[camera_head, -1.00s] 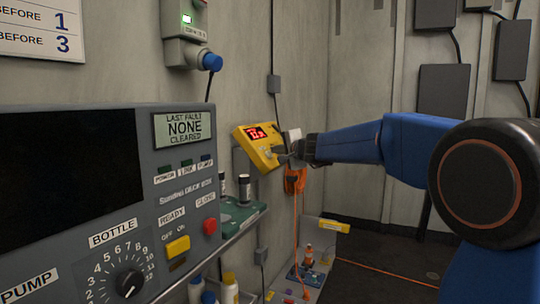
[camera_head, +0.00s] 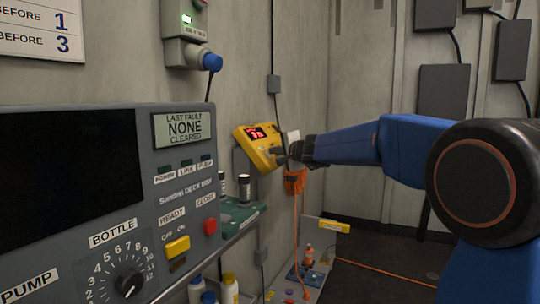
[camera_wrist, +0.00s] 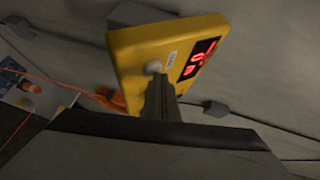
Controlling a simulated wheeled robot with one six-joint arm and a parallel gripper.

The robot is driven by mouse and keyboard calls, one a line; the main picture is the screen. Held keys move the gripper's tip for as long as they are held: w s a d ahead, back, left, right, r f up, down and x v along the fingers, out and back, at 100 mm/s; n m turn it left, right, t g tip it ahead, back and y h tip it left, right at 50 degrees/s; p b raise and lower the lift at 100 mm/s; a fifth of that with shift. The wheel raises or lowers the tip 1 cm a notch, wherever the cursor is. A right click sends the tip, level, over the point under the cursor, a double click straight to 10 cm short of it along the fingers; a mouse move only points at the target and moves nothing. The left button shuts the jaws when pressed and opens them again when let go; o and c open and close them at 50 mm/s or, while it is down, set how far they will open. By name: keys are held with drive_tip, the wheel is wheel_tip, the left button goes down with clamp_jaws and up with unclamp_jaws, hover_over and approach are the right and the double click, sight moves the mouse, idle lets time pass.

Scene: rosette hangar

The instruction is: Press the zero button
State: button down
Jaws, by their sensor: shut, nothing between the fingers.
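A yellow boxy meter (camera_head: 262,157) with a red lit display hangs on the grey wall in the head view. It also shows up close in the wrist view (camera_wrist: 135,58). A small round grey button (camera_wrist: 153,67) sits on its face, beside a small white label (camera_wrist: 171,58) and the red display (camera_wrist: 199,59). My gripper (camera_head: 283,158) is shut and empty at the meter's lower right face. In the wrist view the fingertips (camera_wrist: 158,80) are right at the button and partly cover it. I cannot tell whether they touch it.
A grey control panel (camera_head: 100,175) with a knob and coloured buttons fills the left. A shelf (camera_head: 238,217) with small bottles juts from the wall behind it. An orange cable (camera_head: 296,225) hangs below the meter. A grey box with a blue knob (camera_head: 186,40) is higher up.

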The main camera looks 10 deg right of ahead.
idle(0.5)
drive_tip(key=shift+s+d+r, duration=0.35)
drive_tip(key=shift+d+r, duration=0.15)
drive_tip(key=shift+r, duration=0.05)
drive_tip(key=s+d+r, duration=0.2)
drive_tip(key=d+r, duration=0.1)
drive_tip(key=shift+s+r, duration=0.1)
drive_tip(key=shift+r, duration=0.05)
idle(0.6)
idle(0.5)
